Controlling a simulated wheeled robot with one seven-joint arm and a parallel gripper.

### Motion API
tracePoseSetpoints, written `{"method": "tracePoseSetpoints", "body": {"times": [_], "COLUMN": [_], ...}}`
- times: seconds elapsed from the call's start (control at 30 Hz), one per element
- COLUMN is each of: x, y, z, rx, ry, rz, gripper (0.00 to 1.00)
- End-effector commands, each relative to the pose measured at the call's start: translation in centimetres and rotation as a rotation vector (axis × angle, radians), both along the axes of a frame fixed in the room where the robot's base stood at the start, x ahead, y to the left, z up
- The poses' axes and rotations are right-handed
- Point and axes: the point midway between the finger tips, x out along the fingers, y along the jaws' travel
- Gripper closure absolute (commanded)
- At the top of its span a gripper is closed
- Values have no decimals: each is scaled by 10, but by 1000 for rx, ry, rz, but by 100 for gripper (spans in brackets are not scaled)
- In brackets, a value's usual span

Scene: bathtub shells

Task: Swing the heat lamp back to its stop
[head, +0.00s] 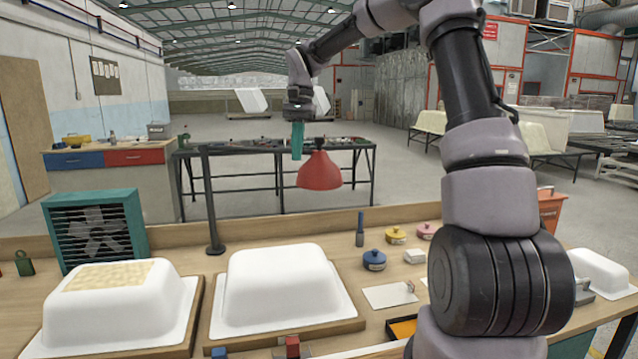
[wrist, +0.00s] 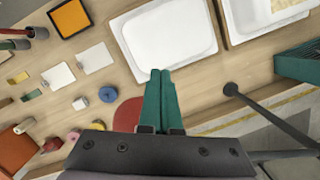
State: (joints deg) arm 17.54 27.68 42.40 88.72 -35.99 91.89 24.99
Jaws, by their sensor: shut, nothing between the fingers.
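The heat lamp's red shade (head: 320,171) hangs at the end of a dark arm from a black post (head: 211,205) on the bench. The shade appears to the right of the post in the head view. My gripper (head: 297,156) has teal fingers, pointing down and shut with nothing between them. They appear just left of the shade's top; I cannot tell whether they touch it. In the wrist view the shut fingers (wrist: 160,72) overlap the red shade (wrist: 128,114) closely, and my gripper body hides part of it. The post's base (wrist: 231,89) is to the right there.
Two white tub shells (head: 280,285) (head: 115,310) sit on boards at the bench's front, the left one with a tan patch. A teal fan heater (head: 97,232) stands behind the left one. Colored pots (head: 374,260) and small tools are to the right. Open air surrounds the lamp.

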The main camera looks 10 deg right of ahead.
Motion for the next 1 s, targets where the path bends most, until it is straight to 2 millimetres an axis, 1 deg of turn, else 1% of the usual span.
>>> {"method": "tracePoseSetpoints", "body": {"times": [0.03,0.1,0.23,0.33,0.43,0.53,0.67,1.0], "x": [-8,-13,-22,-25,-27,-25,-20,-1], "y": [-5,-14,-28,-33,-36,-37,-38,-43], "z": [0,-2,-1,0,-1,-8,-27,-97], "rx": [-50,-103,-168,-191,-201,-201,-200,-199], "ry": [-80,-187,-335,-403,-433,-437,-433,-433], "rz": [33,79,144,173,188,191,191,191], "gripper": [100,100,100,100,100,100,100,100]}}
